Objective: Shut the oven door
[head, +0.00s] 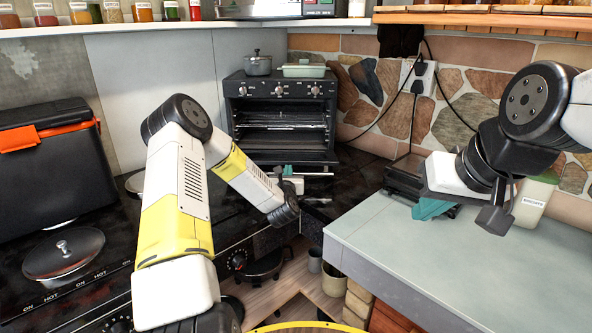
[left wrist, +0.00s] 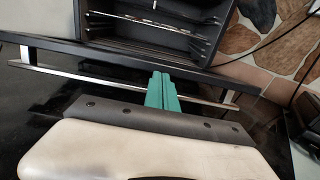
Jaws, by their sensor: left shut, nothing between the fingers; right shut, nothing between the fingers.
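The black oven (head: 280,117) stands at the back with its door (head: 285,157) lowered open, its wire racks showing inside. In the left wrist view the door's edge (left wrist: 100,54) and silver handle bar (left wrist: 80,77) run across the picture. My left gripper (head: 288,170) is in front of the open door, at the handle. Its teal fingers (left wrist: 162,88) are shut and empty and overlap the handle bar, tips close to the door edge. Whether they touch is unclear. My right gripper (head: 432,208) is shut and empty over the grey worktop at the right, away from the oven.
A dark pot (head: 257,63) and a pale green dish (head: 304,70) stand on the oven. A grey worktop (head: 440,255) fills the right, with a biscuits jar (head: 537,198) behind my right arm. A lidded pan (head: 63,255) stands on the black stove at the left.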

